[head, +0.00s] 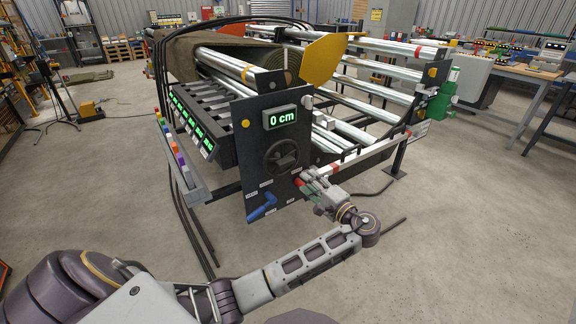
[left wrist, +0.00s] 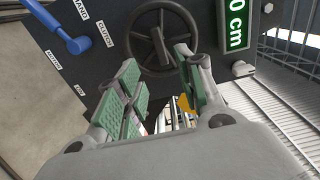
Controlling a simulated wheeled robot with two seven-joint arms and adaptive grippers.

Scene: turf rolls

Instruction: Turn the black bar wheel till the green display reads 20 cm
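The black bar wheel (head: 281,157) is on the dark front panel (head: 255,172) of the roll machine. In the left wrist view the wheel (left wrist: 137,45) shows a round rim, spokes and a raised bar across its middle. The green display (head: 280,117) above it reads 0 cm; part of it also shows in the left wrist view (left wrist: 236,22). My left gripper (head: 308,181) is just in front of the panel, low and right of the wheel. In the left wrist view its green-padded fingers (left wrist: 156,88) are spread, with nothing held between them. My right gripper is out of view.
A blue lever (head: 263,208) sits below the wheel on the panel, near small white labels. Yellow guards (head: 322,58) and steel rollers (head: 385,88) are behind. Several small green displays (head: 190,122) line the machine's left side.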

